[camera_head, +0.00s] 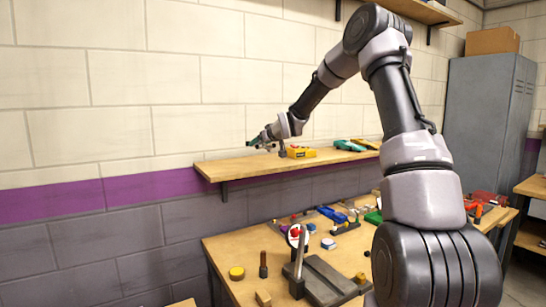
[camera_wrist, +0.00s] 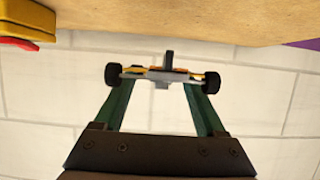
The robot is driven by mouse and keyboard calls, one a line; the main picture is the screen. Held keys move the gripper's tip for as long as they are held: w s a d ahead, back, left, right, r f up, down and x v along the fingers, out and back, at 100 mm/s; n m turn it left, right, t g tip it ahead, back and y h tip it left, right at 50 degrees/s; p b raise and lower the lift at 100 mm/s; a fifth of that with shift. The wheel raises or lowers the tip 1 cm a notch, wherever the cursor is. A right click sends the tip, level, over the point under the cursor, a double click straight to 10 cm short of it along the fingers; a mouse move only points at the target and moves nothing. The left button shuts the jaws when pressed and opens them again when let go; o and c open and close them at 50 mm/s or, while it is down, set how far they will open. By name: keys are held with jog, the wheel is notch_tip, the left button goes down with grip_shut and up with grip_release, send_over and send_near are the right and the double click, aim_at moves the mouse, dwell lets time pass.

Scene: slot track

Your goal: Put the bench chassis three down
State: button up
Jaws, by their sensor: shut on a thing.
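My gripper (camera_head: 264,140) is at the left end of the wall shelf (camera_head: 215,168), a little above its board. In the wrist view my gripper (camera_wrist: 161,88) has its two green fingers shut on a chassis (camera_wrist: 158,75). The chassis is a thin light-grey bar with orange parts, a dark post in the middle and a black wheel at each end. I cannot read a number on it. The shelf's wooden board (camera_wrist: 180,20) fills the top of the wrist view, and a gap of wall shows between it and most of the chassis.
A yellow car (camera_head: 300,152) stands on the shelf just right of my gripper, with a teal car (camera_head: 348,145) further right. The workbench (camera_head: 235,247) below is crowded with tools and parts. A grey locker (camera_head: 490,120) stands at the right.

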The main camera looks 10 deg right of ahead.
aim_at(261, 164)
jog(key=shift+f, duration=2.9)
jog(key=shift+f, duration=0.15)
jog(key=o, duration=1.5)
